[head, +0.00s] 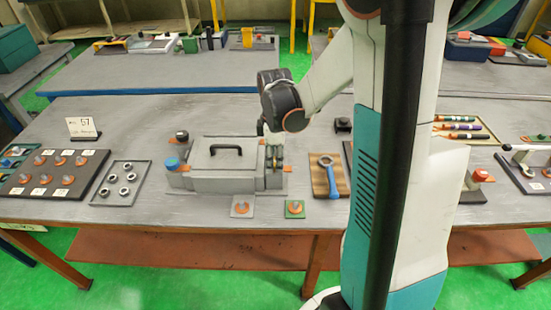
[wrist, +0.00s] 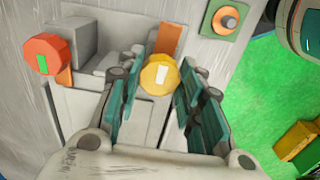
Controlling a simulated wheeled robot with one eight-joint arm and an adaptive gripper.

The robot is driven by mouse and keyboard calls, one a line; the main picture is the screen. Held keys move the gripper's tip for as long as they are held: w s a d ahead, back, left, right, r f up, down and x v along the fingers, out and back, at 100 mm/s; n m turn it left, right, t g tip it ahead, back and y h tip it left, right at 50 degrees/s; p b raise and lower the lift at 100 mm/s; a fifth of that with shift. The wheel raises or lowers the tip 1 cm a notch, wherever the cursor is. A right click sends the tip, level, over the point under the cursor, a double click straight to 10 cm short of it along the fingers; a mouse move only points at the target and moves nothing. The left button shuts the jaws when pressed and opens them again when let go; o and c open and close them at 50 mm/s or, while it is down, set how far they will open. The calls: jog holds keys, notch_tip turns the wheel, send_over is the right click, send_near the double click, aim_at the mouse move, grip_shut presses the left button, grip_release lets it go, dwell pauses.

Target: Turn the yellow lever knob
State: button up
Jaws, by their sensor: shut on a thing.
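The yellow lever knob (wrist: 160,74) is a many-sided disc with a white bar on its face, in the upper middle of the wrist view. My gripper (wrist: 161,80) has its dark green fingers on both sides of the knob and is shut on it. In the head view, my gripper (head: 273,158) is at the right end of the grey machine box (head: 222,184), and I cannot make out the yellow knob there.
A red knob with a green bar (wrist: 45,55) is at the left in the wrist view. The box's black handle (head: 226,149) is left of my gripper. A tray of rings (head: 120,182) lies to the left.

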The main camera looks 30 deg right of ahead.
jog(key=shift+a+f, duration=0.1)
jog(key=o, duration=1.1)
notch_tip(320, 180, up, 12)
dwell(0.4)
